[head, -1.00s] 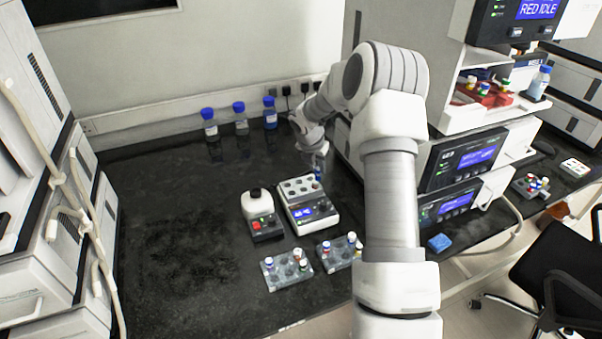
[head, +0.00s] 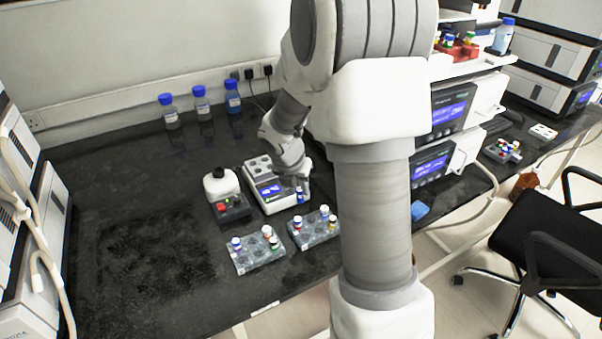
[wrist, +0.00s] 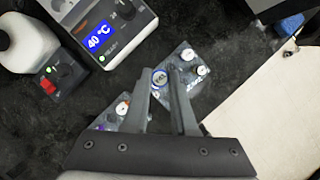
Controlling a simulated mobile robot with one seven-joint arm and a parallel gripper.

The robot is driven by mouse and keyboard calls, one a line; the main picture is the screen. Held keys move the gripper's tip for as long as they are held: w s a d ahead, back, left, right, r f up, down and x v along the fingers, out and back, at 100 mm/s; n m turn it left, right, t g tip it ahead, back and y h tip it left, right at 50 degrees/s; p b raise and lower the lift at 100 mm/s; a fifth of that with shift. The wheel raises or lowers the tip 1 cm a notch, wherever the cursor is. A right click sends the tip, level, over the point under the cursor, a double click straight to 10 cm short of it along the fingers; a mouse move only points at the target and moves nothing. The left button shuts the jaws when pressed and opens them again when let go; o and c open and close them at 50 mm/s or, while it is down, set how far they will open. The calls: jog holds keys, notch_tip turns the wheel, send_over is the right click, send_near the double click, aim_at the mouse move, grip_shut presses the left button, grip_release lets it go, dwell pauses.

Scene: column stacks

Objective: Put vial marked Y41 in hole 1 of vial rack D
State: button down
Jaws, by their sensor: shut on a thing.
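My gripper (head: 300,184) is shut on a blue vial (head: 299,196), held just in front of the heater block's right side. In the wrist view, the vial's round top (wrist: 160,78) shows between the two fingertips (wrist: 161,72). Its marking cannot be read. Two clear vial racks stand near the bench's front edge, a left one (head: 254,256) and a right one (head: 310,236), each with several capped vials. In the wrist view, the right rack (wrist: 184,88) lies under and beyond the fingers. The rack letters and hole numbers cannot be read.
The heater block (head: 283,201), showing 40 °C in the wrist view, stands behind the racks. A small device with a white bottle (head: 220,185) is left of it. Three blue-capped bottles (head: 201,104) stand at the back wall. The bench's left side is clear.

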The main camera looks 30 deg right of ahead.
jog(key=shift+s+a+f+b, duration=0.2)
jog(key=shift+s+f+b, duration=0.7)
jog(key=shift+f+b, duration=0.2)
jog(key=shift+s+a+f+b, duration=0.25)
jog(key=shift+s+f+b, duration=0.7)
jog(key=shift+f+b, duration=0.2)
jog(key=shift+s+a+f+b, duration=0.2)
jog(key=shift+s+f+b, duration=0.7)
jog(key=shift+f+b, duration=0.2)
jog(key=shift+p, duration=0.45)
jog(key=shift+f+b, duration=0.3)
jog(key=shift+f, duration=0.3)
jog(key=shift+f, duration=0.45)
jog(key=shift+c, duration=1.6)
grip_release()
